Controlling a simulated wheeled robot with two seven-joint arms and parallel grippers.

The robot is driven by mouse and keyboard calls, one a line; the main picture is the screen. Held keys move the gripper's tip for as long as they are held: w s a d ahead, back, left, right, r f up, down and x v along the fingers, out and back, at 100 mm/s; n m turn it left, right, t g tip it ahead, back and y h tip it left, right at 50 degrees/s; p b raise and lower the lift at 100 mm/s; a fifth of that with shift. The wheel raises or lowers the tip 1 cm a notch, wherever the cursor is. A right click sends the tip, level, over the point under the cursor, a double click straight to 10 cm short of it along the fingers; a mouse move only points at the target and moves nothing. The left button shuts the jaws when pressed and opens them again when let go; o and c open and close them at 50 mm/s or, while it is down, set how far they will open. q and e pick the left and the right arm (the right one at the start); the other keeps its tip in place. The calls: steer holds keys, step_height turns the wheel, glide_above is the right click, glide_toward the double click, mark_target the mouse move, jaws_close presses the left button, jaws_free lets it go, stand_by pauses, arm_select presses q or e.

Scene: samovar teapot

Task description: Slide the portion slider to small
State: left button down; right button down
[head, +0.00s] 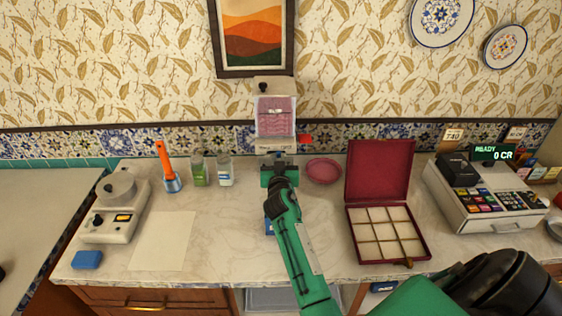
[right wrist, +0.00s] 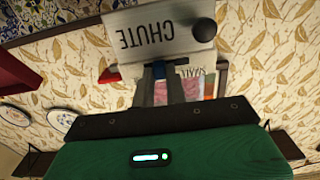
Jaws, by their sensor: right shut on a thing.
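The dispenser (head: 276,115) stands against the back wall, with pink contents behind a clear front and a red part (head: 305,139) on its right side. A lettered strip runs across its lower front. My right gripper (head: 279,157) is at the dispenser's lower front, just below that strip. In the right wrist view its fingers (right wrist: 160,72) are close together at a panel with small lettering (right wrist: 199,80), partly hidden. They are shut on the portion slider, which they mostly cover, so its setting cannot be read. My left gripper is not in view.
A plate marked CHUTE (right wrist: 158,36) with a dark knob (right wrist: 204,29) shows close to the fingers. On the counter, jars (head: 198,170) stand left of the dispenser; a pink dish (head: 323,170), an open red box (head: 378,185) and a register (head: 485,195) stand right.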

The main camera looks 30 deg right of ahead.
mark_target(269, 152)
steer(key=shift+w+a+b, duration=0.35)
steer(key=shift+a+b, duration=0.1)
steer(key=shift+a, duration=0.15)
steer(key=shift+w+a+b, duration=0.35)
steer(key=shift+a+b, duration=0.05)
steer(key=shift+a, duration=0.2)
steer(key=shift+d, duration=0.1)
steer(key=c, duration=1.4)
jaws_free()
steer(key=shift+w+a, duration=0.1)
steer(key=shift+a, duration=0.1)
steer(key=shift+d+f, duration=0.1)
